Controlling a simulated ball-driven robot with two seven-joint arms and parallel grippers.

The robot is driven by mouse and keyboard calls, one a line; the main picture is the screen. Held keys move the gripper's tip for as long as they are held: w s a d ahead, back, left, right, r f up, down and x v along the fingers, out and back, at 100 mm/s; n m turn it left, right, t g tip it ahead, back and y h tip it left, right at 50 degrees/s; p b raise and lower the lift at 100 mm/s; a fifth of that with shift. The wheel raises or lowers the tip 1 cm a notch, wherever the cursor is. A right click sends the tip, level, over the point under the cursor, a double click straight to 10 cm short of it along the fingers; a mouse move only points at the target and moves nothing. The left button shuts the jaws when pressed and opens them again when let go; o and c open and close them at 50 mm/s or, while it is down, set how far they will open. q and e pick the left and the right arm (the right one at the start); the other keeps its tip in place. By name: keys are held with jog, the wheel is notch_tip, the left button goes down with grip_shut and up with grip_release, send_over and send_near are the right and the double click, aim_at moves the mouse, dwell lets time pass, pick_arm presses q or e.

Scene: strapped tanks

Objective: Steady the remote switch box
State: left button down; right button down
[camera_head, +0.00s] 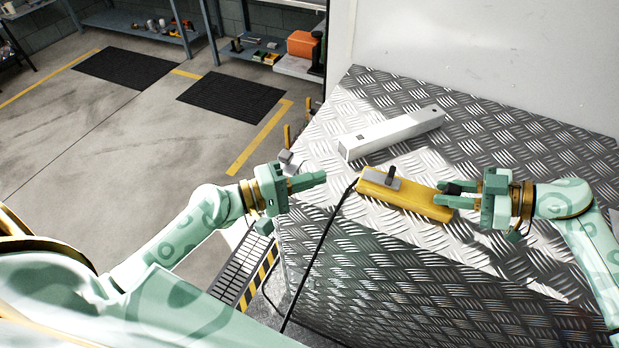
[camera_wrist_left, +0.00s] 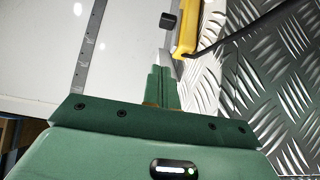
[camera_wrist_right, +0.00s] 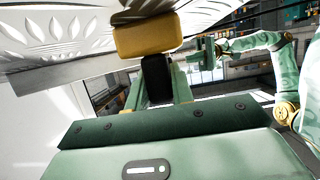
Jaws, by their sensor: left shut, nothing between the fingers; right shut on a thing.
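The remote switch box is a yellow bar (camera_head: 408,199) with a grey plate and a black lever on top. It lies on the tread-plate surface, and a black cable (camera_head: 322,232) runs from its left end. In the right wrist view its yellow end (camera_wrist_right: 148,38) shows with a black part (camera_wrist_right: 157,80) between the fingers. My right gripper (camera_head: 448,194) is shut on this right end. My left gripper (camera_head: 322,178) is shut and empty, a little left of the box's cable end. The left wrist view shows part of the yellow box (camera_wrist_left: 187,28) beyond the left fingertips (camera_wrist_left: 163,72).
A pale square-section bar (camera_head: 392,134) lies behind the box on the tread plate (camera_head: 510,150). The plate's front edge drops to a vertical tread-plate face. A white wall (camera_head: 480,50) stands behind. Floor with dark mats (camera_head: 230,98) and shelving lies far left.

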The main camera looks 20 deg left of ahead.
pick_arm(q)
jog(key=shift+s+a, duration=0.2)
jog(key=shift+a, duration=0.05)
dwell(0.4)
pick_arm(e)
jog(key=c, duration=1.1)
grip_release()
pick_arm(q)
notch_tip(320, 180, up, 8)
